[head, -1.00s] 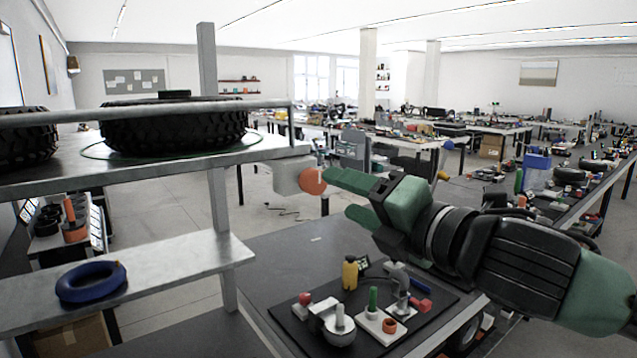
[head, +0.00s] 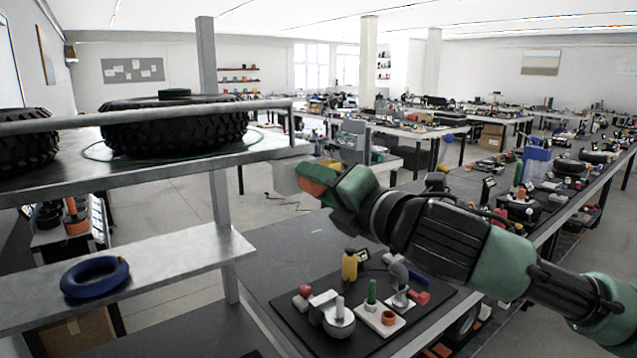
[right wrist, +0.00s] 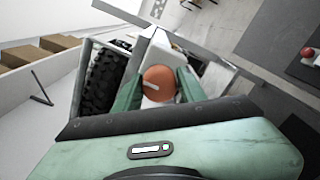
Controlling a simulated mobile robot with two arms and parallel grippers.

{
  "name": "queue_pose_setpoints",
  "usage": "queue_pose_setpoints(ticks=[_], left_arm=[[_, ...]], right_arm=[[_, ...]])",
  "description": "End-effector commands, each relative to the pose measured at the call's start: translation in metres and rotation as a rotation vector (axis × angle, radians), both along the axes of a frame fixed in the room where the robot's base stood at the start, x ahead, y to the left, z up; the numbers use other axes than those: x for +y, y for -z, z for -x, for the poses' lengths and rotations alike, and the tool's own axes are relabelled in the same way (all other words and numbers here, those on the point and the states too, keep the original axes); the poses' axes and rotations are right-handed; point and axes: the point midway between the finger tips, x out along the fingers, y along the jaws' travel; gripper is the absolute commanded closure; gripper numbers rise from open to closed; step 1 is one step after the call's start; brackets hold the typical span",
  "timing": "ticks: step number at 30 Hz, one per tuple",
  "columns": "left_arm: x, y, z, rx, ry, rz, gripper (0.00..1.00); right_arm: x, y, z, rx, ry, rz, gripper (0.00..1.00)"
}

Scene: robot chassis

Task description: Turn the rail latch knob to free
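The latch knob is an orange disc (head: 313,187) on a pale block (head: 286,179) at the right end of the grey rack's upper shelf. My right gripper (head: 318,177) is at the knob, with its green fingers on either side. In the right wrist view the knob (right wrist: 158,84) lies between the two fingers (right wrist: 158,90), and its pale line runs nearly level. The fingers come very close to its edges; I cannot tell whether they press on it. My left gripper is not in view.
The rack's upper shelf (head: 190,158) holds black tyres, with a rail (head: 180,111) in front. A blue ring (head: 94,277) lies on the lower shelf. A dark table below holds a board (head: 375,342) with several small parts. Open floor lies behind.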

Motion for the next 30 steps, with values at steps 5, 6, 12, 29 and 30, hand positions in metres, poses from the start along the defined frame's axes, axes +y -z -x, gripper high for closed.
queue_pose_setpoints(ticks=[5,6,12,29,30], left_arm=[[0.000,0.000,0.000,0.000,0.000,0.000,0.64],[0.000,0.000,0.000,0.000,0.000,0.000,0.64],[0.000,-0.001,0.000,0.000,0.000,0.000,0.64],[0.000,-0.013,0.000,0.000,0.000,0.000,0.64],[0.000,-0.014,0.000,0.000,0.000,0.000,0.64]], right_arm=[[0.000,0.000,0.000,0.001,0.001,0.000,1.00],[0.000,0.000,0.000,0.001,0.001,0.000,1.00],[0.000,0.001,0.000,0.019,0.000,-0.022,1.00],[0.001,0.001,0.000,0.260,-0.001,-0.351,1.00],[0.001,0.001,0.000,0.282,-0.001,-0.382,1.00]])
